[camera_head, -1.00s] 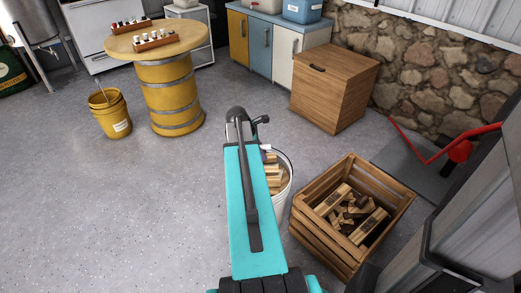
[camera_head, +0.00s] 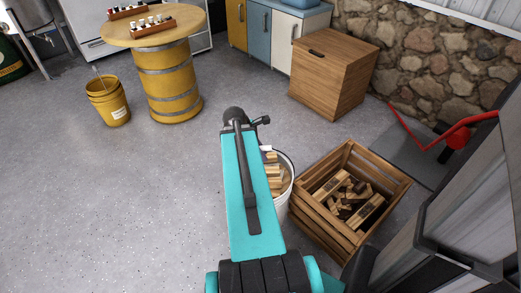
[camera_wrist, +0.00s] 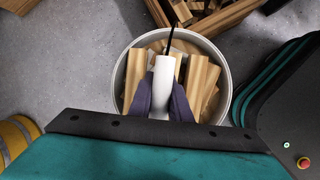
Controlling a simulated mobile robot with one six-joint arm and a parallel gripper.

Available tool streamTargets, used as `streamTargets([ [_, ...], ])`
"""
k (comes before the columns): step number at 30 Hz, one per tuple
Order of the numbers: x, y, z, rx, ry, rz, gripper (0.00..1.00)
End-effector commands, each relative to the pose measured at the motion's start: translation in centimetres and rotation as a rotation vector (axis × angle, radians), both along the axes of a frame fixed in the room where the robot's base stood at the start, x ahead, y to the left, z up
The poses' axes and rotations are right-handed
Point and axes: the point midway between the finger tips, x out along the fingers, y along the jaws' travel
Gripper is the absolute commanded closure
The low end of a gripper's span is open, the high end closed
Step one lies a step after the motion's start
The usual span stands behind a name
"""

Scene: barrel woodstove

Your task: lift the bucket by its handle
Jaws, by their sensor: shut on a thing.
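A white bucket (camera_head: 285,194) filled with cut wood pieces (camera_head: 272,172) stands beside the slatted crate, partly hidden by my arm in the head view. In the wrist view the bucket's round rim (camera_wrist: 226,88) surrounds the wood. Its handle has a white grip (camera_wrist: 163,74) on a dark wire, above the wood. My gripper (camera_wrist: 162,92) is shut on this white grip, one dark finger on each side. The fingers are hidden in the head view. I cannot tell whether the bucket's bottom touches the floor.
A wooden crate (camera_head: 309,216) with wood blocks is close to the bucket's right. A wooden cabinet (camera_head: 330,80) stands behind. A yellow bucket (camera_head: 108,103) and a yellow barrel table (camera_head: 168,85) are at the back left. The floor (camera_head: 120,200) on the left is clear.

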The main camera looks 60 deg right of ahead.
Motion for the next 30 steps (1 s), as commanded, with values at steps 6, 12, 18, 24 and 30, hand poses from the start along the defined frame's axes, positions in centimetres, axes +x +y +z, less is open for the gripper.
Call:
streamTargets([
  [6, -0.17, 0.10, 0.67, -0.005, 0.003, 0.001, 1.00],
  [12, -0.23, 0.17, 0.72, -0.006, 0.004, 0.000, 1.00],
  [18, -0.31, 0.28, 0.74, -0.008, 0.004, 0.000, 1.00],
  [24, -0.42, 0.44, 0.76, -0.007, 0.005, 0.001, 1.00],
  [30, -0.54, 0.63, 0.80, -0.008, 0.006, -0.001, 1.00],
])
